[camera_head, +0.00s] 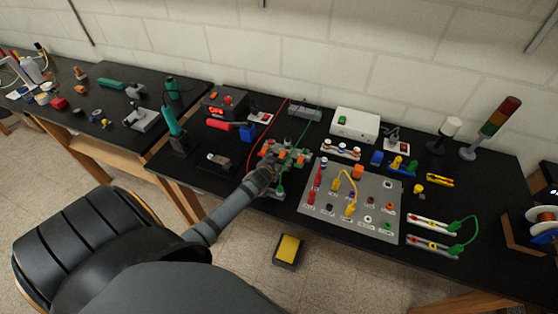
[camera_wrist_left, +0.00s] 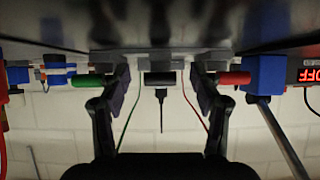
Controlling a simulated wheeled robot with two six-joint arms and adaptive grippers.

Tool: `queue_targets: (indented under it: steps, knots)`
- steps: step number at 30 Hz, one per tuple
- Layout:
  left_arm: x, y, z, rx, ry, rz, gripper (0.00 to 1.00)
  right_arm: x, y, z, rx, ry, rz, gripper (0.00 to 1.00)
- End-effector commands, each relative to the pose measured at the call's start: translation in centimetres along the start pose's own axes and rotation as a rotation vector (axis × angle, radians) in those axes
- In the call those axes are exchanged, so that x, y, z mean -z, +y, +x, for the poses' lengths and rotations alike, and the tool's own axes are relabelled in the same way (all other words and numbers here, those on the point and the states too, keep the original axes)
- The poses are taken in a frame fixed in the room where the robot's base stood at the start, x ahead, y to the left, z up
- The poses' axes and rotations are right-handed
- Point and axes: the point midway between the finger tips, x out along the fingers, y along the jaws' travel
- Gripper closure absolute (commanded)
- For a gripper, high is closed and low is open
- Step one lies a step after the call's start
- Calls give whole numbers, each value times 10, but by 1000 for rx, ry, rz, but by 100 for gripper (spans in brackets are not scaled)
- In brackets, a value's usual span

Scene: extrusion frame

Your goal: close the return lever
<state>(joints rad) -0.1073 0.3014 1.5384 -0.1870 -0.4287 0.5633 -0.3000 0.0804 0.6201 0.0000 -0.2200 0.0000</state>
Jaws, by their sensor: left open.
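My left gripper (camera_head: 271,164) reaches over the bench to a small grey device with orange and green parts (camera_head: 292,156). It is open; in the left wrist view its fingers stand wide apart (camera_wrist_left: 160,72). That view looks upside down. A black piece with a thin dark rod (camera_wrist_left: 161,82) sits between the fingers, apart from both. A green handle (camera_wrist_left: 88,80) lies beside one finger and a red handle (camera_wrist_left: 234,77) beside the other; I cannot tell whether they touch. Which part is the return lever, and its position, I cannot tell. The right gripper is not in view.
A grey panel with sockets and cables (camera_head: 347,211) lies right of the gripper. A power supply with a red display (camera_head: 223,100) and a blue block (camera_head: 247,132) are to the left. A white box (camera_head: 355,125) stands behind. A yellow-topped block (camera_head: 288,250) is below the bench's front edge.

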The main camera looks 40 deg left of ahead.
Motion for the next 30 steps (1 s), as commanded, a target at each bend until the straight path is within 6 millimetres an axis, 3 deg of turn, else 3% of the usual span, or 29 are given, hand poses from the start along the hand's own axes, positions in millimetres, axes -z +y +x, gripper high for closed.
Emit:
queue_targets:
  steps: [5, 18, 23, 30]
  knots:
    - [-1, -1, -12, 1, -2, 2, 36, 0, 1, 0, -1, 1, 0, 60]
    - [-1, 0, -107, -1, -2, 4, 36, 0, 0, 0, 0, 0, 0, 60]
    - [0, 0, -119, 0, 0, 1, 36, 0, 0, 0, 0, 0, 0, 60]
    - [0, 0, -120, 0, 0, 0, 36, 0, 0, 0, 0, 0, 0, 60]
